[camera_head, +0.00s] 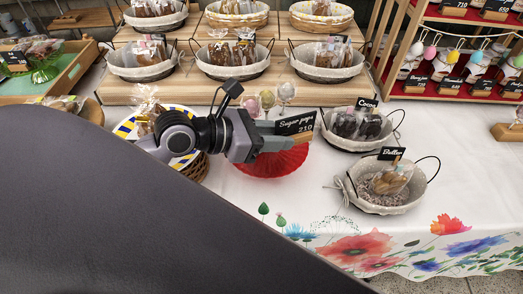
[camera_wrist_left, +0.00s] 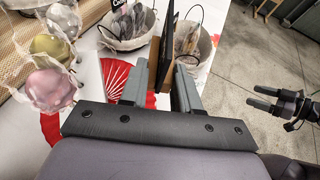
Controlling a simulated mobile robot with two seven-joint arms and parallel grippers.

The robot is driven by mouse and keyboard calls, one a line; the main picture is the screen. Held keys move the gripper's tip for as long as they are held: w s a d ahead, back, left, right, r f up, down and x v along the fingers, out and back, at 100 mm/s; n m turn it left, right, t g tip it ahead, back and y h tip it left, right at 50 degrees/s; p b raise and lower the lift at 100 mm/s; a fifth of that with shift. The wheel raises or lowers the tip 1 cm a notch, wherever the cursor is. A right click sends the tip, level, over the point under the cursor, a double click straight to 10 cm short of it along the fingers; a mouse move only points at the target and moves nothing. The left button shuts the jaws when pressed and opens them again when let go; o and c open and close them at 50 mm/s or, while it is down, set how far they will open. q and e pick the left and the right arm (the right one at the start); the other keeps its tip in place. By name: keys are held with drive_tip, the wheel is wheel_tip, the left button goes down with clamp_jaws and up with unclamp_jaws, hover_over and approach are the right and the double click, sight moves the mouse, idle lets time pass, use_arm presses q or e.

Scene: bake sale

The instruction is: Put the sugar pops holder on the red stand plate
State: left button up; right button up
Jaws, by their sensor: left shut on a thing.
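The sugar pops holder, a small wooden block with a black "Sugar pops" card (camera_head: 296,124), is in my left gripper (camera_head: 292,143). In the left wrist view the fingers (camera_wrist_left: 158,88) are shut on its wooden base, with the dark card (camera_wrist_left: 166,35) edge-on and upright. The red stand plate (camera_head: 272,165) lies below the gripper and is partly hidden by it. Its fluted red surface also shows in the left wrist view (camera_wrist_left: 112,82). I cannot tell whether the holder touches the plate. My right gripper (camera_wrist_left: 258,97) shows only in the left wrist view, open and empty.
Wrapped sugar pops (camera_head: 267,98) stand just behind the gripper. The Cocoa basket (camera_head: 357,144) and Butter basket (camera_head: 390,209) stand to the right. A yellow-and-blue striped basket (camera_head: 126,128) is at the left, partly behind my arm. The front tablecloth (camera_head: 240,205) is clear.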

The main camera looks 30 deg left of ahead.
use_arm(q)
drive_tip(key=a+r+m+g+h+b, duration=0.2)
drive_tip(key=a+r+b, duration=0.1)
drive_tip(key=r, duration=0.5)
drive_tip(key=a+r+m+g+h+b, duration=0.2)
drive_tip(key=a+r, duration=0.1)
drive_tip(key=r, duration=0.4)
drive_tip(key=shift+s+a+f+b, duration=0.1)
drive_tip(key=shift+f+b, duration=0.75)
drive_tip(key=shift+f, duration=4.05)
drive_tip(key=shift+a+f+b, duration=0.1)
drive_tip(key=shift+f+b, duration=0.75)
drive_tip(key=shift+f, duration=4)
drive_tip(key=shift+f+b, duration=0.6)
drive_tip(key=shift+b, duration=0.05)
drive_tip(key=o, duration=1)
